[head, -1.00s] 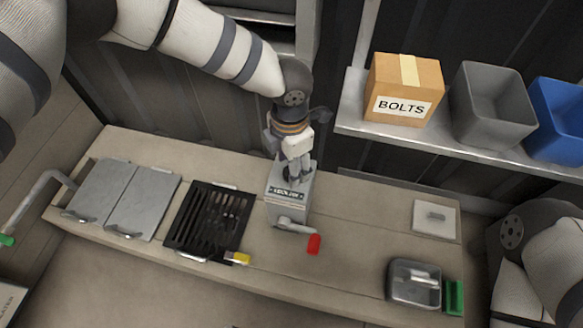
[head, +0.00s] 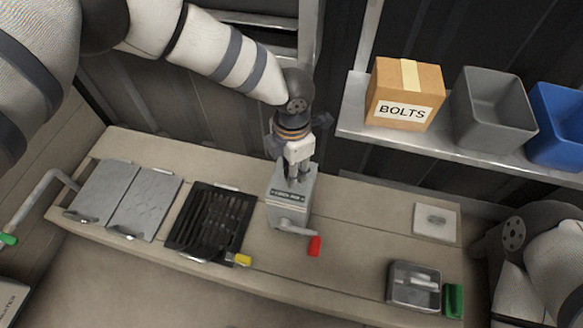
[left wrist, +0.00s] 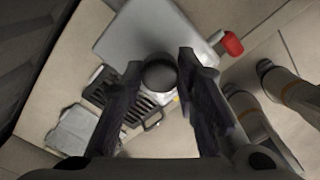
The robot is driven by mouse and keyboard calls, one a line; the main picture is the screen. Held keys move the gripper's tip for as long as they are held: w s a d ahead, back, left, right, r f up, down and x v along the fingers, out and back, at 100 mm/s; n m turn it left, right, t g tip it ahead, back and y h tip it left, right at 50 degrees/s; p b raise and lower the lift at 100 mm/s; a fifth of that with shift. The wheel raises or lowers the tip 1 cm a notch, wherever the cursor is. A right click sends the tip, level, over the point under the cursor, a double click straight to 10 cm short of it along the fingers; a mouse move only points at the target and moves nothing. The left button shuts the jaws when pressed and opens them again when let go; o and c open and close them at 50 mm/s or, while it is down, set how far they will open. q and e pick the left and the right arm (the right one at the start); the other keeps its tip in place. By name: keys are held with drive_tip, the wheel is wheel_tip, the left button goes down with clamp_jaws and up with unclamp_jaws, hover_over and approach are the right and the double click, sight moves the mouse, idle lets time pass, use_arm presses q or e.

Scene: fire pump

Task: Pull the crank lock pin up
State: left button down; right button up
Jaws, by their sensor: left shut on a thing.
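The grey pump box (head: 289,212) stands on the bench with a label on its upper front. Its crank, a metal arm with a red handle (head: 315,246), points to the right at the front. My left gripper (head: 298,179) comes down from above onto the top of the box. In the left wrist view a dark round knob (left wrist: 160,72), apparently the crank lock pin, sits between the fingertips. The gripper is shut on it. The pin's shaft and its seat are hidden by the fingers and the knob. The red handle also shows in the left wrist view (left wrist: 232,43).
A black grate (head: 207,222) and grey lidded panels (head: 110,197) lie left of the box. A metal tray (head: 414,287) with a green handle (head: 453,300) is at the right. A shelf holds the bolts carton (head: 404,94) and bins.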

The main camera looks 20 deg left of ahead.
use_arm(q)
wheel_tip(320, 180, up, 2)
drive_tip(key=shift+p, duration=0.4)
drive_tip(key=shift+f, duration=0.15)
drive_tip(key=c, duration=1.2)
unclamp_jaws()
wheel_tip(320, 180, up, 12)
